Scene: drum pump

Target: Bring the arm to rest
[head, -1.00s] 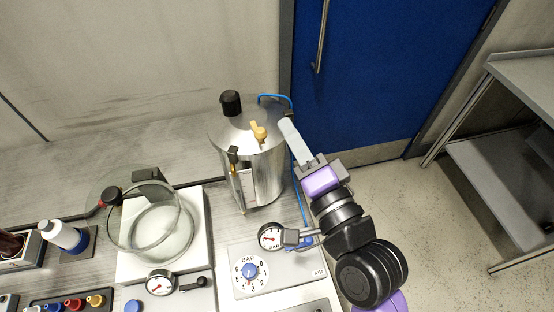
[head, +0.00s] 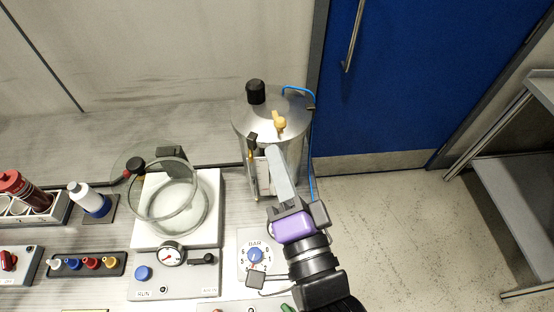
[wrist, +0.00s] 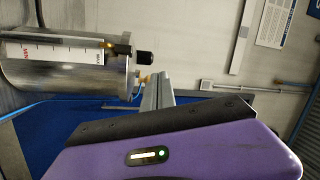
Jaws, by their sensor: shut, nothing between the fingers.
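My gripper (head: 272,150) is shut and empty. In the head view its grey fingers point up the picture, in front of the steel drum (head: 243,127) at the back of the bench, and hide part of its front. I cannot tell whether they touch it. The drum has a black knob (head: 256,91) and a yellow valve handle (head: 279,122) on its lid. In the wrist view the fingers (wrist: 158,88) stand right of the drum (wrist: 75,75), which lies sideways in the picture and shows a level scale (wrist: 65,53).
A glass chamber (head: 172,208) stands on a white block left of the drum. A BAR dial panel (head: 247,240) lies partly behind my arm. A control box (head: 150,285), a bottle (head: 88,199) and coloured connectors (head: 92,263) are further left. Clear floor (head: 400,210) lies right.

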